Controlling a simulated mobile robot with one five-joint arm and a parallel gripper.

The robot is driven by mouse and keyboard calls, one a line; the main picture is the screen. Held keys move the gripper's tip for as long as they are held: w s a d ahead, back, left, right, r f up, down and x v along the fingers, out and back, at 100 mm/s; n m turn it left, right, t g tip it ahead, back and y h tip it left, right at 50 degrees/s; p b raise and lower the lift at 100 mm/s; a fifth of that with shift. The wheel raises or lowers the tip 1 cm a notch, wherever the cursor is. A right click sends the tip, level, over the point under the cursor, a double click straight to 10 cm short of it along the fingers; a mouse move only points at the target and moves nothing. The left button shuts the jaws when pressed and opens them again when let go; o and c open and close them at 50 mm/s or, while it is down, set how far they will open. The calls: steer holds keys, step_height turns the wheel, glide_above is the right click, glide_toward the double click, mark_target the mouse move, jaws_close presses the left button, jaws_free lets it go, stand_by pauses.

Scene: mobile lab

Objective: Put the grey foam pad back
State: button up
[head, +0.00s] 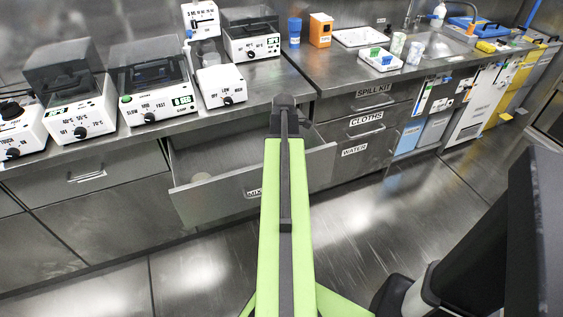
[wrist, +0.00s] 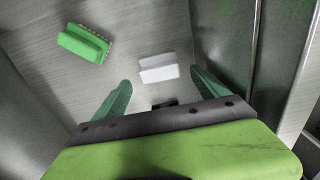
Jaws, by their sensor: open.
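A light grey block that looks like the foam pad (wrist: 158,68) lies flat on a brushed-metal surface, apparently the floor of the open drawer (head: 225,192). My gripper (wrist: 161,76) is open above it, with one green finger to each side of the pad. I see no contact between fingers and pad. A small dark thing (wrist: 164,103) shows at the gripper's edge below the pad. In the head view my arm covers part of the drawer, and the gripper and pad cannot be made out.
A green brush-like block (wrist: 84,43) lies up and left of the pad. Lab devices (head: 152,78) crowd the counter above. A white tray (head: 380,60) with small blocks stands at right. Closed labelled drawers (head: 366,128) adjoin.

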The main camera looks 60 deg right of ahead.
step_height(320, 180, up, 8)
steer(key=p, duration=0.6)
steer(key=shift+f, duration=0.1)
